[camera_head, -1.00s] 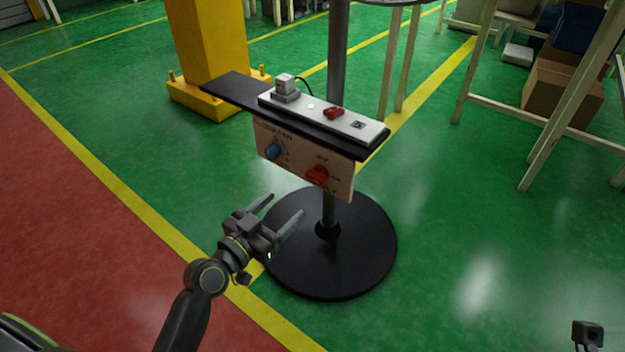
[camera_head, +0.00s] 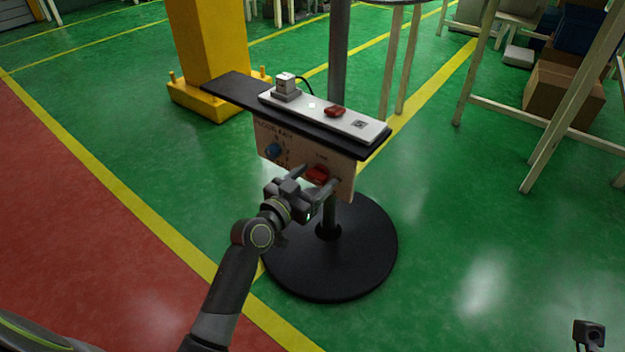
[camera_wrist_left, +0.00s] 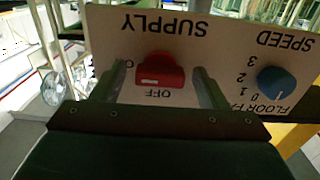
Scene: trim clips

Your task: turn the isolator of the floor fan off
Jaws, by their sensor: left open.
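The isolator is a red rotary knob (camera_head: 317,174) on the pale front panel (camera_head: 343,185) of the fan's control box. In the left wrist view the red knob (camera_wrist_left: 160,70) sits under the inverted word SUPPLY, with OFF printed on the side nearer my gripper. A small white mark shows on the knob's near edge; its exact setting is hard to tell. My left gripper (camera_head: 320,180) is open, its fingers on either side of the knob. Contact with the knob cannot be made out.
A blue speed knob (camera_head: 272,150) sits left of the isolator on the same panel. Above is a black shelf (camera_head: 228,88) with a white power strip (camera_head: 345,122) bearing a plug and red switch. A pole rises from a round black base (camera_head: 300,270). A yellow column (camera_head: 208,45) stands behind.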

